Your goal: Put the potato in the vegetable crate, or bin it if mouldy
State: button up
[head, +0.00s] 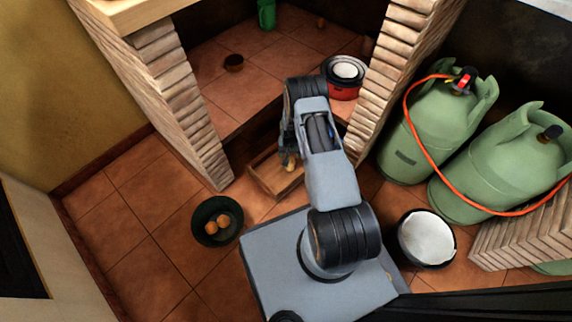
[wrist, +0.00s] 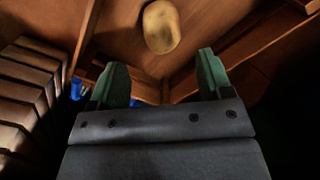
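The potato (wrist: 161,27) is pale tan and lies on the wooden floor of a crate in the wrist view. The side I see shows no clear mould; its underside is hidden. In the head view the potato (head: 290,163) is partly covered by my gripper. The wooden crate (head: 268,187) stands on the tiles at the alcove mouth, partly behind my arm. My gripper (wrist: 163,68) is open and empty, its green fingertips apart, with the potato just beyond them, not between them. A black bin (head: 452,249) with a white liner stands right of my base.
A dark bowl (head: 203,237) with orange round fruit is on the floor at left. Brick pillars flank the crate. Gas cylinders (head: 436,128) stand at right.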

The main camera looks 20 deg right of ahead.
jog(key=shift+o, duration=1.3)
jog(key=shift+r, duration=0.1)
notch_tip(320, 180, up, 14)
jog(key=p, duration=0.5)
jog(key=shift+f, duration=0.2)
